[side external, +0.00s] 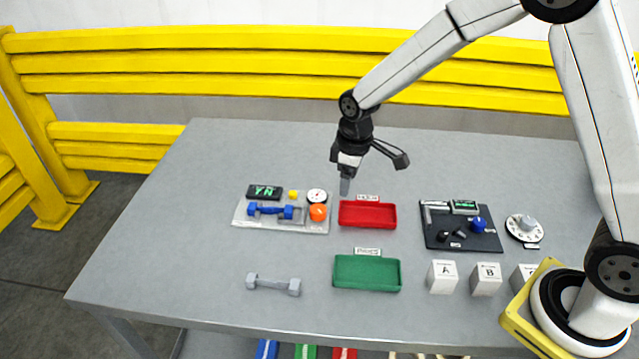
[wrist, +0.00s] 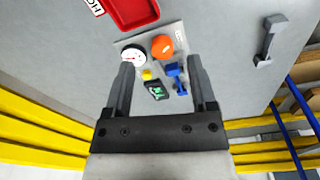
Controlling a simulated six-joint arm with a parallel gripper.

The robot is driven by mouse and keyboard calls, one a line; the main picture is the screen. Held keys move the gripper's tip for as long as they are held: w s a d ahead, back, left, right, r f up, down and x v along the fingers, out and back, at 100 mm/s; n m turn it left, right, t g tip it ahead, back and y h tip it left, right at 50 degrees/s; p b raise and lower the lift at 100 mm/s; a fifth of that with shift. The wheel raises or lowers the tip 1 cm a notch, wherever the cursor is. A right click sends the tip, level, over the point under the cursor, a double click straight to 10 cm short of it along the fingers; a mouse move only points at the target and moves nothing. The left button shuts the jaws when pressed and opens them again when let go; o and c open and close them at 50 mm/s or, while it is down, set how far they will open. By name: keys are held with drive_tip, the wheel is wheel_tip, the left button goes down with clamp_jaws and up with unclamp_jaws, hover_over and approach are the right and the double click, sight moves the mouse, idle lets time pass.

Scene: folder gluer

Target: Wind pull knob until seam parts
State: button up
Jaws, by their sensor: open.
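A light grey test panel (side external: 246,222) lies on the table at centre left. It carries an orange knob (side external: 318,212) at its right front, a round white gauge (side external: 317,196), a small yellow button (side external: 293,194), a dark display with green characters (side external: 264,191) and blue clamp-like parts (side external: 268,210). In the wrist view the orange knob (wrist: 162,47) lies beyond the fingertips, beside the gauge (wrist: 133,54). The blue part (wrist: 173,70) and display (wrist: 156,90) show between the fingers. My gripper (side external: 373,173) is open and empty, above the table and apart from the knob.
A red tray (side external: 368,227) stands right of the panel, a green tray (side external: 366,287) in front of it. A grey dumbbell-shaped piece (side external: 273,284) lies at front left. A black panel (side external: 437,241), a lettered dial (side external: 525,228) and lettered blocks (side external: 442,277) stand at right. A yellow barrier (side external: 220,64) runs behind.

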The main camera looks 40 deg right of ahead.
sight(319, 208)
drive_tip(key=w+a+f+n, duration=0.1)
drive_tip(key=w, duration=0.1)
drive_tip(key=w+a+f+n, duration=0.1)
drive_tip(key=w, duration=0.1)
drive_tip(key=w+f+n+g, duration=0.1)
drive_tip(key=w, duration=0.1)
drive_tip(key=shift+w+a+f, duration=0.2)
drive_tip(key=shift+a+f, duration=0.2)
drive_tip(key=shift+s+f, duration=0.1)
drive_tip(key=shift+f, duration=3.85)
